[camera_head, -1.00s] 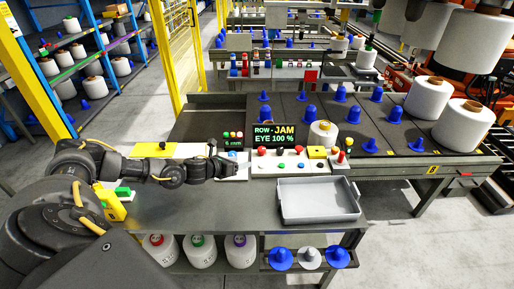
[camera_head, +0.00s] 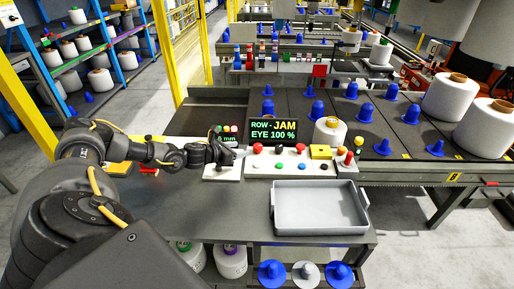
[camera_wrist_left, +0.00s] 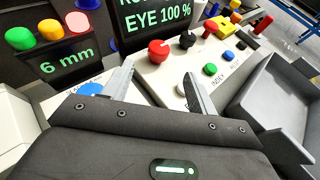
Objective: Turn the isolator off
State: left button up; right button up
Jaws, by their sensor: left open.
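A white control panel (camera_head: 285,169) stands behind the grey tray, below the "ROW - JAM" screen (camera_head: 274,132). A red rotary knob (camera_head: 257,148) sits at its left end; it also shows in the left wrist view (camera_wrist_left: 160,50), with a black knob (camera_wrist_left: 187,39) beside it. I cannot read which control is labelled isolator. My left gripper (camera_head: 240,153) is open and empty, just left of the red knob; in the wrist view its fingers (camera_wrist_left: 158,70) spread in front of that knob, apart from it.
A grey tray (camera_head: 275,215) lies on the table in front of the panel. Small buttons line the panel's front. A "6 mm" display (camera_wrist_left: 66,62) stands left of the fingers, and a blue button (camera_wrist_left: 90,89) is close by the left finger.

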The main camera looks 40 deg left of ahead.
aim_at(256, 146)
pick_arm(q)
jog(key=x, duration=1)
jog(key=shift+w+f+p, duration=0.1)
jog(key=shift+p, duration=0.25)
jog(key=c, duration=1)
